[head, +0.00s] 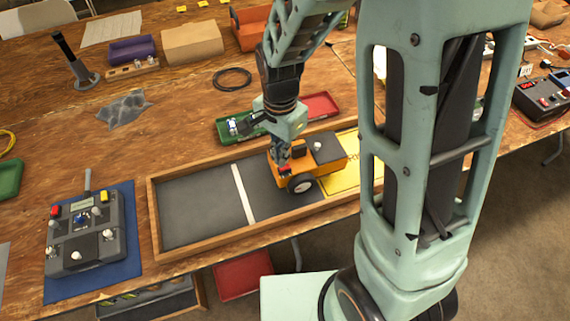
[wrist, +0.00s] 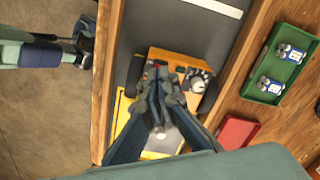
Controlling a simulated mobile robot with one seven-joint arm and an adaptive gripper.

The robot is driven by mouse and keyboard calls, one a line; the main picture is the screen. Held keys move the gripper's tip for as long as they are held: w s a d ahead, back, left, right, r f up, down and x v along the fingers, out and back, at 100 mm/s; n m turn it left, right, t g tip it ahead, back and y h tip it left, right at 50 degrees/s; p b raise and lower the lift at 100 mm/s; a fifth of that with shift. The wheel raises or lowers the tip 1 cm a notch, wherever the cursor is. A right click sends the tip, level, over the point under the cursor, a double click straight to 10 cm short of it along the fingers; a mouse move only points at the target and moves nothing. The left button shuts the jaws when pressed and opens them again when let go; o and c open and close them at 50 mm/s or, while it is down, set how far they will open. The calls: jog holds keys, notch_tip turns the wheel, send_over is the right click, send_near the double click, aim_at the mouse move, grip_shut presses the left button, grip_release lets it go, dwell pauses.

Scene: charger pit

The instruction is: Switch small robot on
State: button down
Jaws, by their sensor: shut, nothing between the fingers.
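The small robot (head: 322,162) is orange with dark wheels. It sits in the wooden-framed tray at the right end of the dark floor, beside a yellow area. It also shows in the wrist view (wrist: 178,60), partly hidden under my fingers. My gripper (head: 283,163) is shut and empty, pointing down at the robot's left part in the head view. In the wrist view my fingertips (wrist: 159,75) are over its top, next to a small red part (wrist: 152,72). I cannot tell whether they touch it. A pale round knob (wrist: 197,84) stands on its top beside my fingers.
The tray's wooden rim (head: 205,247) encloses the dark floor, crossed by a white line (head: 243,194). A grey control box (head: 84,235) with knobs lies on a blue mat at left. Green (wrist: 282,66) and red (wrist: 237,132) trays stand close outside the rim. The tray's left half is clear.

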jog(key=shift+f+b, duration=0.8)
jog(key=shift+f, duration=0.25)
dwell(0.4)
jog(key=shift+r, duration=0.1)
jog(key=shift+r+p, duration=2.9)
jog(key=shift+r, duration=0.6)
